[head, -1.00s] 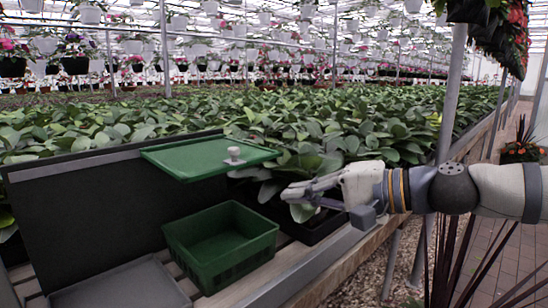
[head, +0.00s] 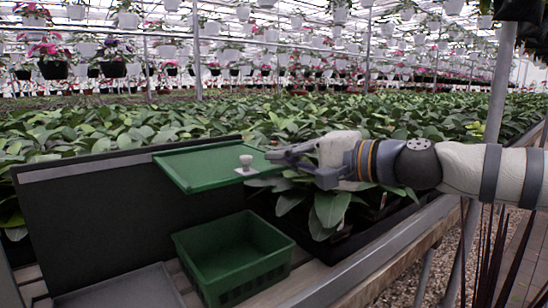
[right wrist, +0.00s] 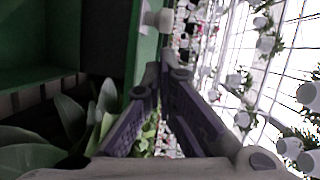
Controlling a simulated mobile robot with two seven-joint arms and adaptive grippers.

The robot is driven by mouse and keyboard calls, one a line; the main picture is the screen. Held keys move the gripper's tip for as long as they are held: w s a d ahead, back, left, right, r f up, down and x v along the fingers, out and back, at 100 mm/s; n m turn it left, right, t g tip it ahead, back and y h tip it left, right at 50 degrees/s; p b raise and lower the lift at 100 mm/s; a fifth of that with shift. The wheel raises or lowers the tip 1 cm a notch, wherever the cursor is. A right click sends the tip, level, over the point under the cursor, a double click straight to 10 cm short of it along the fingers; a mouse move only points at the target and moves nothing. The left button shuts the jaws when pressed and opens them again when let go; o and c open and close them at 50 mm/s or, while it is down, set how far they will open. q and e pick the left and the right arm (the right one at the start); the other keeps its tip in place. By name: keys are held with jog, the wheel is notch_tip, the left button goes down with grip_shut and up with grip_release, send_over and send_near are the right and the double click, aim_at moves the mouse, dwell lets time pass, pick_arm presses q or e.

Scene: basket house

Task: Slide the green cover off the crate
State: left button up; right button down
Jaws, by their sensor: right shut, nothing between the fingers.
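The green cover (head: 205,168) is a flat tray-like lid with a pale knob (head: 246,162) near its right end. It sits level, above and apart from the open green crate (head: 225,262), beside the upper part of the dark panel. My right gripper (head: 270,156) is shut and empty, its fingertips just right of the knob with a small gap. In the right wrist view the fingers (right wrist: 165,75) point at the cover's edge (right wrist: 146,55), with the knob (right wrist: 160,19) beyond the tips. The crate (right wrist: 30,70) shows at left there and looks empty. My left gripper is not in view.
A dark upright panel (head: 90,215) stands behind the crate. A grey tray (head: 120,290) lies at front left. Leafy plants (head: 325,210) in a dark tray are close under my right gripper. A metal bench edge (head: 370,250) runs along the right.

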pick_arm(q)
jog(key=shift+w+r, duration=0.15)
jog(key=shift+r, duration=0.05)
pick_arm(e)
jog(key=shift+s+a, duration=0.15)
jog(key=shift+a, duration=0.7)
